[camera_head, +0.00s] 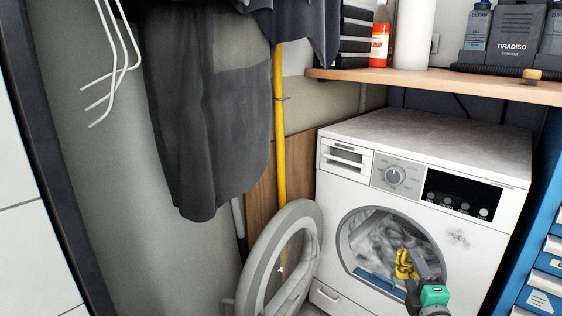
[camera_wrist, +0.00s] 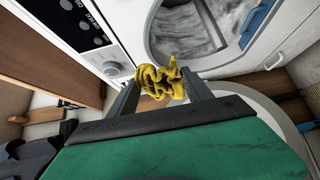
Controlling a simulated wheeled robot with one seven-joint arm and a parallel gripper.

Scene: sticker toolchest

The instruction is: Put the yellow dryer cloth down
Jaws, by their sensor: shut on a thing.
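The yellow dryer cloth (camera_head: 405,264) is a crumpled yellow bundle in front of the open washer drum in the head view. My gripper (camera_head: 413,281) is shut on it. In the wrist view the cloth (camera_wrist: 160,82) sits bunched between the two dark fingers of my gripper (camera_wrist: 162,92), held up clear of any surface I can see. The white dryer (camera_head: 335,205) has its round door (camera_head: 258,262) swung open to the left. Grey-white laundry (camera_head: 385,240) lies inside the drum, behind the cloth.
A wooden shelf (camera_head: 450,84) with bottles runs above the dryer. The dryer's top (camera_head: 420,140) is bare. Dark clothes (camera_head: 205,120) hang at left beside a yellow pipe (camera_head: 279,150). A blue drawer cabinet (camera_head: 548,270) stands at the right edge.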

